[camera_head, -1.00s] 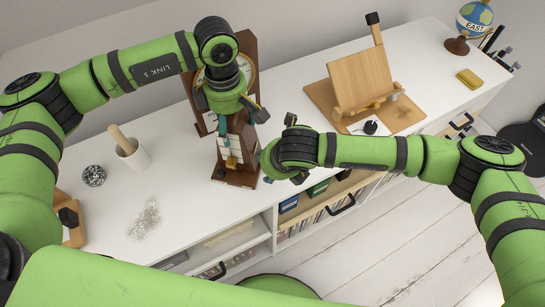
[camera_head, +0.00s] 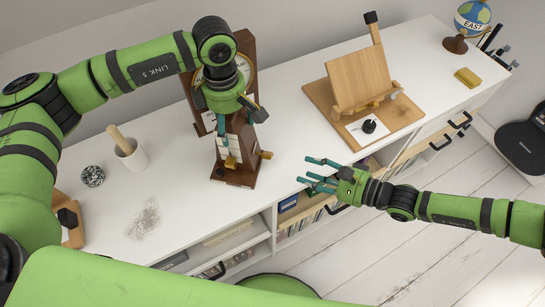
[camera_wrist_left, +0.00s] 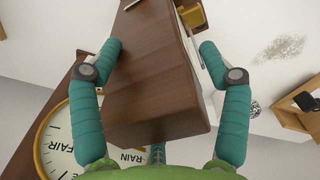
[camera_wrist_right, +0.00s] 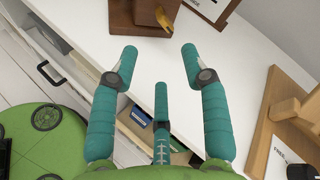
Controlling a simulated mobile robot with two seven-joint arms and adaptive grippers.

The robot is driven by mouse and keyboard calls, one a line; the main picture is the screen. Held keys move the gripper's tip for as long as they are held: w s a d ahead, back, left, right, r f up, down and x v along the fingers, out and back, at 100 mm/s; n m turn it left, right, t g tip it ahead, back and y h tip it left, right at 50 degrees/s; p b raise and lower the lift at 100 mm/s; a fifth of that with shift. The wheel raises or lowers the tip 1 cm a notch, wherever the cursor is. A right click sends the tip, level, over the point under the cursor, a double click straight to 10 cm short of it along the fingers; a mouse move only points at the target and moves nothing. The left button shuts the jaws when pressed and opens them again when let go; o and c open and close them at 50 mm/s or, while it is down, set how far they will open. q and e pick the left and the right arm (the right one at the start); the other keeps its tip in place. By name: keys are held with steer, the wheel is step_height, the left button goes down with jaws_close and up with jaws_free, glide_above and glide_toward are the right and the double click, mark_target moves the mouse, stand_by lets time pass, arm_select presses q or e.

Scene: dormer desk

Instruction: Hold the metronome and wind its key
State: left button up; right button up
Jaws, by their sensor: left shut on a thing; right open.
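The metronome (camera_head: 240,172) is a dark wooden, tapering case standing upright on the white desk. Its brass winding key (camera_head: 267,155) sticks out of its right side; in the right wrist view the key (camera_wrist_right: 162,18) shows beyond my fingertips. My left gripper (camera_head: 228,118) is shut around the upper part of the case from above, with a finger on each side of the wood (camera_wrist_left: 150,80) in the left wrist view. My right gripper (camera_head: 313,172) is open and empty, right of the key and apart from it, its fingers pointing toward the metronome.
A barometer (camera_head: 246,45) with a round dial stands right behind the metronome. A wooden easel (camera_head: 360,80) stands to the right, with a dark object (camera_head: 369,126) on a white card. A mortar with pestle (camera_head: 132,155) is at the left. The desk's front edge lies below my right gripper.

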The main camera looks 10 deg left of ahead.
mark_target(263, 154)
steer(key=x, duration=1.1)
steer(key=shift+w+a, duration=0.15)
steer(key=shift+a, duration=0.2)
jaws_close()
